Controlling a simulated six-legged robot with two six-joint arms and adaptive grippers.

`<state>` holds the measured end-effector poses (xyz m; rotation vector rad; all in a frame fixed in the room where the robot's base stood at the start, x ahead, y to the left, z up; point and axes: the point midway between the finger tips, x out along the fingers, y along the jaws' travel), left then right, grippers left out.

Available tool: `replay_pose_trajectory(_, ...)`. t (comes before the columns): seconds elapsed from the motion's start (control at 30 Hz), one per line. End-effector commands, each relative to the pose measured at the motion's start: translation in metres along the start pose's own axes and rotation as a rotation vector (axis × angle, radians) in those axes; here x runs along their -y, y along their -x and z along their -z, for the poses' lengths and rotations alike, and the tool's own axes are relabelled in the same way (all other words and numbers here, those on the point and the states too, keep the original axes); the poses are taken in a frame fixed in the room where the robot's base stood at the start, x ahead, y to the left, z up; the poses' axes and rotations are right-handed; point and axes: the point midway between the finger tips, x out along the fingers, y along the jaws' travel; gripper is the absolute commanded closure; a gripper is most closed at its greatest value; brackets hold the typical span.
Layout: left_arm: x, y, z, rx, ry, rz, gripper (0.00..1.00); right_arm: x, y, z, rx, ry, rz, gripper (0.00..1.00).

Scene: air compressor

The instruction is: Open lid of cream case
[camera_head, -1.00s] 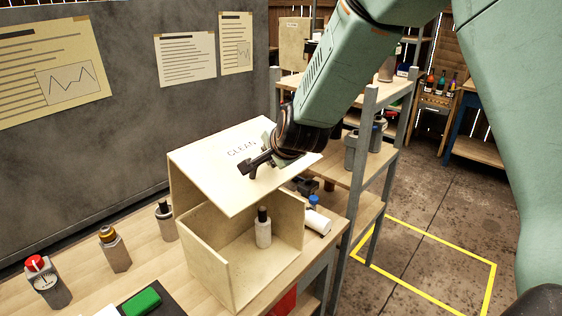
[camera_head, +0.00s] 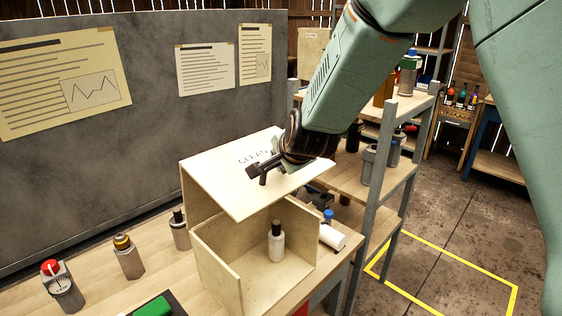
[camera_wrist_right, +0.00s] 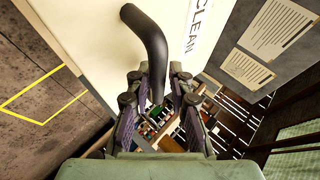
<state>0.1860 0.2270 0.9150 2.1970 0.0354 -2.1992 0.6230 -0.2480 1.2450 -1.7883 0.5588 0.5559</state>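The cream case (camera_head: 218,270) stands on the workbench. Its lid (camera_head: 225,185), marked CLEAN, is raised above the body, so the inside shows through a wide gap. The lid also fills much of the right wrist view (camera_wrist_right: 100,55). My right gripper (camera_head: 262,170) is at the top of the lid, by the dark handle. In the right wrist view, the curved black handle (camera_wrist_right: 150,38) runs down between the fingertips (camera_wrist_right: 160,75), which close in on both its sides. A white bottle with a black cap (camera_head: 276,243) stands inside the case. My left gripper is not in view.
A gauge with a red top (camera_head: 62,288), a brass-topped fitting (camera_head: 128,258) and a dark-capped bottle (camera_head: 180,230) stand left of the case. A green block (camera_head: 153,307) lies in front. A shelf rack (camera_head: 375,195) stands close on the right.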

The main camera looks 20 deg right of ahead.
Motion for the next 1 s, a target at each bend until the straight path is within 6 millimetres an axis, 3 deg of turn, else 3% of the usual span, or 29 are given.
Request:
replay_pose_trajectory(0.17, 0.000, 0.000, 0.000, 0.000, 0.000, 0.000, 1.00, -0.001, -0.001, 0.000, 0.002, -0.001, -0.004, 0.63)
replay_pose_trajectory(0.57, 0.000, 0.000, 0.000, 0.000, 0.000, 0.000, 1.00, -0.002, 0.006, 0.000, 0.003, -0.001, -0.007, 0.63)
replay_pose_trajectory(1.0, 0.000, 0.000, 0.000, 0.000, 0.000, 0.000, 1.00, 0.000, 0.082, 0.001, 0.001, -0.001, -0.002, 0.63)
